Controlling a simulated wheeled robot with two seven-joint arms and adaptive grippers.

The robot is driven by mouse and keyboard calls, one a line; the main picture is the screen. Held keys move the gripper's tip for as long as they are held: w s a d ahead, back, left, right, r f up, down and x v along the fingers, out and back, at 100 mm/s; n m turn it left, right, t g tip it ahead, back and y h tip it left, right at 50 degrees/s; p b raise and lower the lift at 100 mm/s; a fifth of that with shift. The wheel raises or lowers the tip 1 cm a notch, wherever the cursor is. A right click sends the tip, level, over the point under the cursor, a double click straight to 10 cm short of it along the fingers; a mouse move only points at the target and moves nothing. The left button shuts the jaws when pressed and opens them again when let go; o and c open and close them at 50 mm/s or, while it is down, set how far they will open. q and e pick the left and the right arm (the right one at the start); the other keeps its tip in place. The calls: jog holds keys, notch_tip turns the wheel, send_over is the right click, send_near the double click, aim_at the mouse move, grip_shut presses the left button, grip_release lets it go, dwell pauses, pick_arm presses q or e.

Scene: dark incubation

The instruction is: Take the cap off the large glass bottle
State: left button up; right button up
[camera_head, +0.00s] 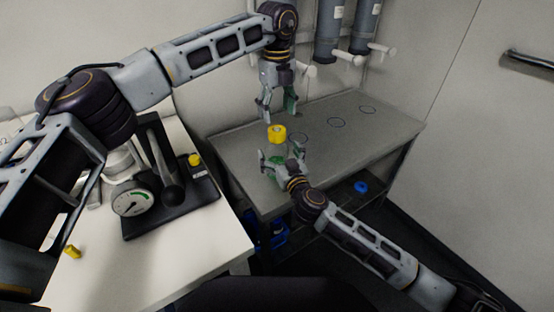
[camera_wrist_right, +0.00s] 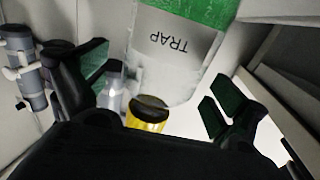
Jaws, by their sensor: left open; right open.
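A yellow cap (camera_head: 277,133) stands out above the front of the grey bench, just below my left gripper (camera_head: 277,106). That gripper points down, open and empty, its fingertips apart from the cap. My right gripper (camera_head: 282,160) is open, low at the bench's front edge, just under the cap. In the right wrist view, a yellow piece with a dark round end (camera_wrist_right: 148,112) shows between the open green-padded fingers. I cannot tell contact with the glass.
A white table at left holds a dark stand with a gauge (camera_head: 133,202) and another yellow-topped item (camera_head: 195,160). Grey cylinders with taps (camera_head: 330,32) hang on the wall.

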jog(key=shift+x, duration=0.9)
